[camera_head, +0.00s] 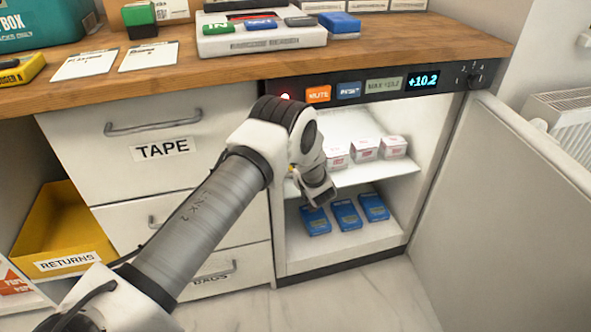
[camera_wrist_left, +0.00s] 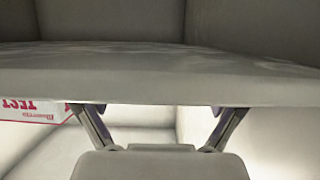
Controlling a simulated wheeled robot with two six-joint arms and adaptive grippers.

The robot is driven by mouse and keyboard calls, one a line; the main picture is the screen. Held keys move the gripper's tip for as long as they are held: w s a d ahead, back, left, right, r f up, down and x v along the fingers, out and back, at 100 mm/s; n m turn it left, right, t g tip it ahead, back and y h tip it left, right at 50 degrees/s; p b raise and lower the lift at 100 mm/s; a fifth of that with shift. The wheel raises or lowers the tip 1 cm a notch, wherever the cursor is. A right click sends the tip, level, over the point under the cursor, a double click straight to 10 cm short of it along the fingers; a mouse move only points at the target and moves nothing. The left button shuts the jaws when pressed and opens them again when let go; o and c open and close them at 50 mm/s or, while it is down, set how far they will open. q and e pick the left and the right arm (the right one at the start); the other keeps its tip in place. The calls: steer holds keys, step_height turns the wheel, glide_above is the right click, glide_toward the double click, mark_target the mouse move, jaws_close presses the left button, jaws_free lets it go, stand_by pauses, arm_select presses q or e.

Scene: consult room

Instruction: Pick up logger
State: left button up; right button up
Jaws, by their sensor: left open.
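A yellow block-like device (camera_head: 20,70) lies on the counter at the far left of the head view. It is cut by the picture edge, and its partly visible label seems to end in "GER". My left gripper (camera_head: 318,192) is inside the open fridge, well below and right of that device. Its fingers are mostly hidden in the head view. In the left wrist view, my left gripper (camera_wrist_left: 158,110) has its fingers spread with nothing between them. A pale shelf-like surface (camera_wrist_left: 150,85) fills the view close in front. My right gripper is not in view.
The fridge holds white boxes (camera_head: 364,149) on its upper shelf and blue packs (camera_head: 346,214) below. Its door (camera_head: 500,200) stands open at right. A white-and-red box (camera_wrist_left: 35,108) is left in the wrist view. A tray (camera_head: 260,42) and cards (camera_head: 149,56) occupy the counter (camera_head: 215,68).

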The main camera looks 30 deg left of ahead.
arm_select(q)
steer(key=shift+w+a, duration=0.15)
steer(key=shift+a, duration=0.05)
steer(key=c, duration=1.4)
steer(key=shift+o, duration=0.2)
steer(key=shift+r, duration=0.1)
